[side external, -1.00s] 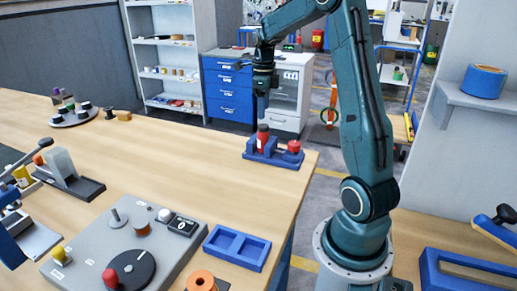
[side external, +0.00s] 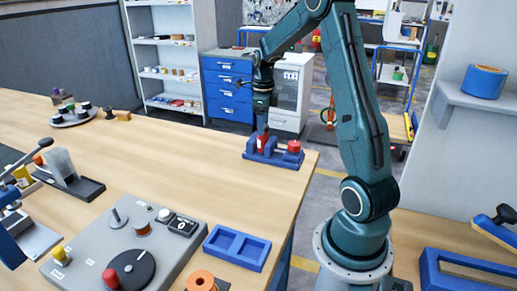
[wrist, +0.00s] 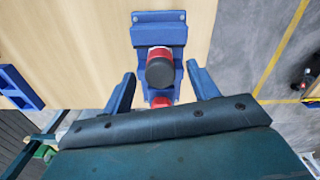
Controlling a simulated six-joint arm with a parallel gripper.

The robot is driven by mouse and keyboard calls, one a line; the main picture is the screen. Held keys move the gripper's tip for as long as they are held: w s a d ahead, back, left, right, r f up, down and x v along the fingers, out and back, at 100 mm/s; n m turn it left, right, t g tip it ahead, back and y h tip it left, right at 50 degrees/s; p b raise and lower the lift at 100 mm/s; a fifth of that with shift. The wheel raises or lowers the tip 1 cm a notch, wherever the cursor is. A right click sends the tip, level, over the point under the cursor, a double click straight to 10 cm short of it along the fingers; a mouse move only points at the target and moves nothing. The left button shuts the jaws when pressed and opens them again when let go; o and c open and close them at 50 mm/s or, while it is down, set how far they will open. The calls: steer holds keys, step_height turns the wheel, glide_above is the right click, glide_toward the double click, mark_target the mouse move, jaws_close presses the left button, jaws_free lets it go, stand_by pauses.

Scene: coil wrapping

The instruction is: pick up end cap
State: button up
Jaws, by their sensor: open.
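A red cylinder with a dark top (side external: 262,142) and a white label stands in a blue holder (side external: 257,157) near the table's far right corner. A second red piece (side external: 293,146) sits at the holder's right end. I cannot tell for sure which one is the end cap. My gripper (side external: 262,125) points down just above the dark-topped cylinder. In the wrist view its blue fingers (wrist: 161,76) are open on either side of the dark round top (wrist: 160,73), with nothing gripped. The second red piece (wrist: 160,101) shows partly, between the fingers and close to the gripper body.
A grey machine base (side external: 125,245) with a black turntable stands at the front. An orange spool (side external: 201,281) is at the front edge. The table's middle is clear. The table edge is close right of the holder.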

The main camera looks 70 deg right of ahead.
stand_by(0.4)
steer(key=c, duration=1)
steer(key=shift+r, duration=0.1)
steer(key=shift+c, duration=0.2)
step_height(320, 180, up, 20)
stand_by(0.5)
